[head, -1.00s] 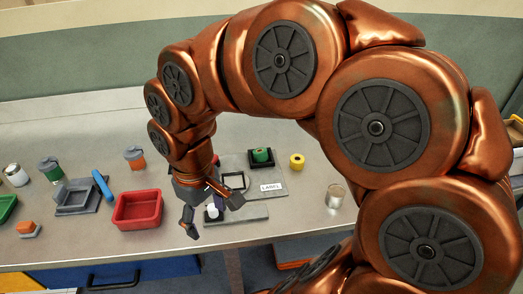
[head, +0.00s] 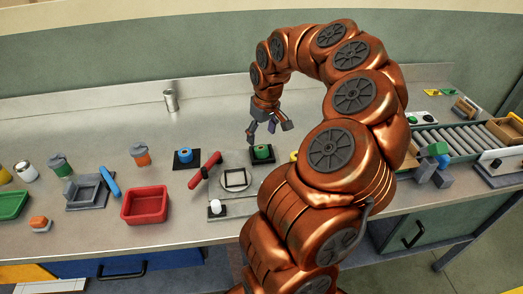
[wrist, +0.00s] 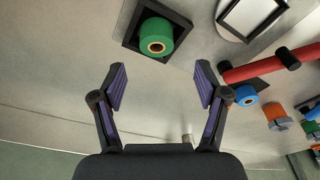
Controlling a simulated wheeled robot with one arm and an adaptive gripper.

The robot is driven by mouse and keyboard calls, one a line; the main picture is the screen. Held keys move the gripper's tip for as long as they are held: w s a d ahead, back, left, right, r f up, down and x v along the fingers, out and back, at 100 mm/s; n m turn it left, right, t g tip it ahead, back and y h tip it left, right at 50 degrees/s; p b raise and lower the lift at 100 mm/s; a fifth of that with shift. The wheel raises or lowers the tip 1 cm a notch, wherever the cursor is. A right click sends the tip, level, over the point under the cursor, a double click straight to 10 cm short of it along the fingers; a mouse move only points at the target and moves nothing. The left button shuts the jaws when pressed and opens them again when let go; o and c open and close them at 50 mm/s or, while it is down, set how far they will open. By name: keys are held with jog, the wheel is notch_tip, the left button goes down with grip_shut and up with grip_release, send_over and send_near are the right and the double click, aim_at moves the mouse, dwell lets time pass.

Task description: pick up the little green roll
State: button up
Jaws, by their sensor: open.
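The little green roll (head: 262,152) stands upright in a black square holder (head: 270,160) on the bench. In the wrist view the green roll (wrist: 150,32) shows at the top with its hollow core facing the camera. My gripper (head: 271,130) is above the bench, just behind and over the roll in the head view. In the wrist view my gripper (wrist: 161,80) has its two fingers wide apart with nothing between them. The roll lies beyond the fingertips, not between them.
A blue roll (head: 185,155) in a black holder and a red bar tool (head: 205,170) are to the left. A yellow roll (head: 293,156) is partly hidden behind my arm. A red tray (head: 145,204) is farther left. The back of the bench is largely clear.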

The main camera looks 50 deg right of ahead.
aim_at(262, 148)
jog(key=shift+w+d+f+p, duration=0.15)
jog(key=shift+f+p, duration=0.55)
jog(key=shift+f, duration=0.75)
jog(key=shift+s+d+f+p, duration=0.1)
jog(key=shift+f+p, duration=0.55)
jog(key=shift+f, duration=0.75)
jog(key=c, duration=1.3)
jog(key=shift+r, duration=0.1)
